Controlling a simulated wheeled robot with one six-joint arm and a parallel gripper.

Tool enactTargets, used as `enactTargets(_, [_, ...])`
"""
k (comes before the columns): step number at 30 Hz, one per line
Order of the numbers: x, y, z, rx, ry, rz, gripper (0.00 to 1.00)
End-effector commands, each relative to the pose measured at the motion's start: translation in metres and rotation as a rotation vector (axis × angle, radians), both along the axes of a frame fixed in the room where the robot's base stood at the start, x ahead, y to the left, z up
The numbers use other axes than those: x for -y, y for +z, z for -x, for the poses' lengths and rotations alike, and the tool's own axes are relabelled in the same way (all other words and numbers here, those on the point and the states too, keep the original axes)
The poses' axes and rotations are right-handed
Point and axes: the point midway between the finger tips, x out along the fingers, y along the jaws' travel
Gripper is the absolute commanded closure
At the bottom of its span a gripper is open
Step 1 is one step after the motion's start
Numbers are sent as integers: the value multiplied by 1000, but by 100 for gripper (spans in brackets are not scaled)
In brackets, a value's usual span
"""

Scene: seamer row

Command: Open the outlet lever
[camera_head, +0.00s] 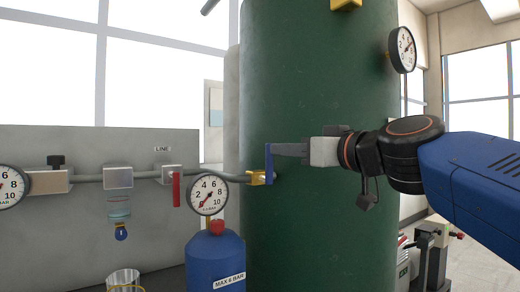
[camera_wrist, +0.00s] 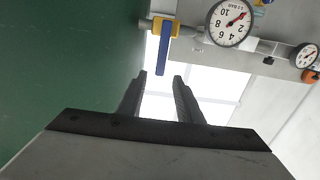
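The outlet lever (camera_head: 268,160) is a blue handle on a yellow valve (camera_head: 257,178) where the grey pipe meets the green tank. It stands upright, across the pipe. My gripper (camera_head: 276,149) comes from the right, its fingertips near the lever's upper part. In the wrist view, my gripper (camera_wrist: 160,76) is open. The lever (camera_wrist: 162,52) points toward the gap, its free end appearing between the two fingertips. The yellow valve (camera_wrist: 165,26) shows beyond. I cannot tell whether a finger touches the lever.
The green tank (camera_head: 315,90) stands close behind my gripper. A pressure gauge (camera_head: 208,194) sits on a blue vessel (camera_head: 215,262) below left of the valve. A red lever (camera_head: 176,189) hangs from the pipe further left. Another gauge (camera_head: 402,49) is on the tank's right side.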

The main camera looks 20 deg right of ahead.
Motion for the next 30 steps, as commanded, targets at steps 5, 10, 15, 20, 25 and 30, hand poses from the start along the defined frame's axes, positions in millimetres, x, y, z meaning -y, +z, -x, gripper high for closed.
enactTargets(5, [-6,0,-18,-2,4,1,67])
enactTargets(10, [-13,0,-36,-2,4,0,67])
enactTargets(15, [-21,-1,-60,-2,3,1,67])
enactTargets(20, [-28,0,-84,-2,3,1,67])
enactTargets(25, [-34,0,-102,-1,1,0,67])
enactTargets(30, [-36,0,-111,0,0,0,67])
